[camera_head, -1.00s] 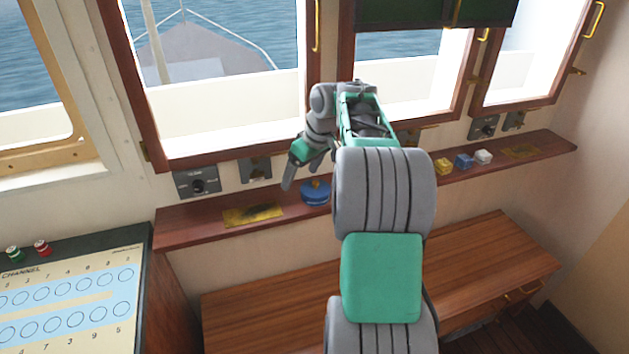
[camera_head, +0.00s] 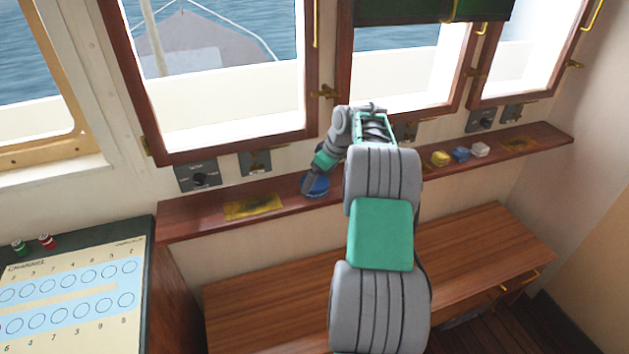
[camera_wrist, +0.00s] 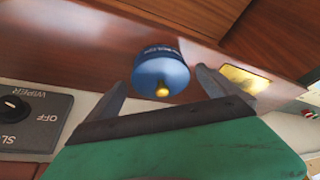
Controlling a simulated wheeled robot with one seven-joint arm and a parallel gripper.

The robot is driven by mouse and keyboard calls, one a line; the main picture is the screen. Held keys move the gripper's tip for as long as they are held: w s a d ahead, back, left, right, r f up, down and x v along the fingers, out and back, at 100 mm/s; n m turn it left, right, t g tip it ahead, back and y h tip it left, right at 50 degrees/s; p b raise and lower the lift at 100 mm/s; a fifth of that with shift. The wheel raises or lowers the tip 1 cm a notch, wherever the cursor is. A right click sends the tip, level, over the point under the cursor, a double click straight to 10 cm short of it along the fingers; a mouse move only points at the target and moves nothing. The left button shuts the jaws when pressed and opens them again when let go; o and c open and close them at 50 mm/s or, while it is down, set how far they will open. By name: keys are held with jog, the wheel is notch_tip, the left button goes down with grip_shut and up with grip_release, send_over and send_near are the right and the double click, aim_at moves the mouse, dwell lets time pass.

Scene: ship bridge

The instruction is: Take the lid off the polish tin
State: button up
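The blue polish tin (camera_head: 317,187) stands on the wooden shelf under the windows, partly covered by my gripper in the head view. In the wrist view the tin (camera_wrist: 161,72) shows its round blue lid with a small brass knob (camera_wrist: 162,90) facing the camera. Lettering on its side is too small to read. My gripper (camera_head: 308,187) is at the tin; its two fingers (camera_wrist: 160,82) are spread wide, one on each side of the lid. I see no clear contact between fingers and lid.
The narrow shelf (camera_head: 190,217) carries a brass plate (camera_head: 254,206) left of the tin. Yellow, blue and white blocks (camera_head: 461,154) sit farther right, near another plate (camera_head: 519,145). Wall switches (camera_head: 198,176) are behind the shelf. A wooden bench (camera_head: 270,290) lies below.

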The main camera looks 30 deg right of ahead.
jog(key=c, duration=1.1)
jog(key=shift+o, duration=0.2)
